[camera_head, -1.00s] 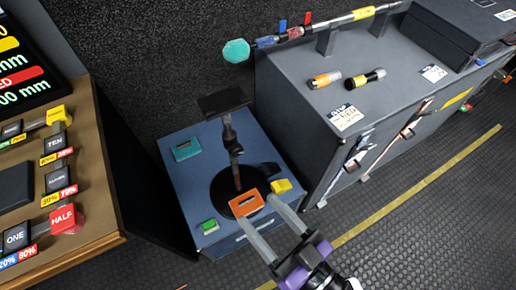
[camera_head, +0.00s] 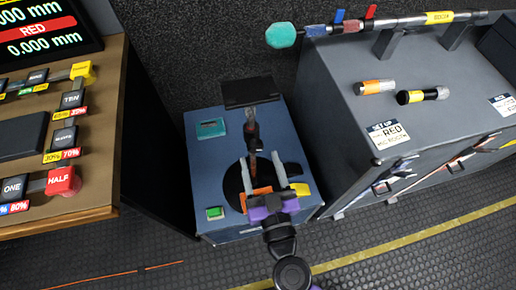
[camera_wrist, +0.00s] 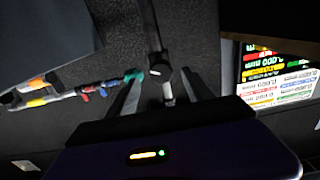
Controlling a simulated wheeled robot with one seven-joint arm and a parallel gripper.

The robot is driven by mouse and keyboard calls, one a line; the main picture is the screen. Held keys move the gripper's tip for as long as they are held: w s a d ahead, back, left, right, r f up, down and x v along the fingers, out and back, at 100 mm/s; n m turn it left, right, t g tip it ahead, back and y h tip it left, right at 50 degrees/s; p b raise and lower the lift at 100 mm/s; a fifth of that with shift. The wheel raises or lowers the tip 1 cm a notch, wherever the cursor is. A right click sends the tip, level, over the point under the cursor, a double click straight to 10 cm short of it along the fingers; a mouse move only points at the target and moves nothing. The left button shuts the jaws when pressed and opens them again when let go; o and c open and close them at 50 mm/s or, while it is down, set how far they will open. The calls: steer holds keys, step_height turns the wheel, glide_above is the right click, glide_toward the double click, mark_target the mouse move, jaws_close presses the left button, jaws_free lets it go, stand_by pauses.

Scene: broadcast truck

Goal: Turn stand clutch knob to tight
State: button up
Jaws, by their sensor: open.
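The stand (camera_head: 253,136) rises from a round black base on a blue-grey case, with a dark flat plate at its top. The clutch knob seems to be the dark piece with a pale end (camera_wrist: 160,72) on the stand's rod in the wrist view; its setting cannot be read. My gripper (camera_head: 260,157) is open and empty. In the head view its two pale fingers point up the picture, one on each side of the lower stand. In the wrist view the rod shows between the fingers (camera_wrist: 160,92); contact cannot be told.
The blue-grey case (camera_head: 205,165) also bears a teal block (camera_head: 211,128), a green button (camera_head: 215,212), an orange tag (camera_head: 257,194) and a yellow block (camera_head: 300,189). A grey cabinet (camera_head: 340,100) with microphones stands right. A wood-edged console (camera_head: 105,150) stands left.

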mark_target(256, 150)
steer(key=shift+x, duration=1.9)
steer(key=shift+a, duration=0.1)
jaws_close()
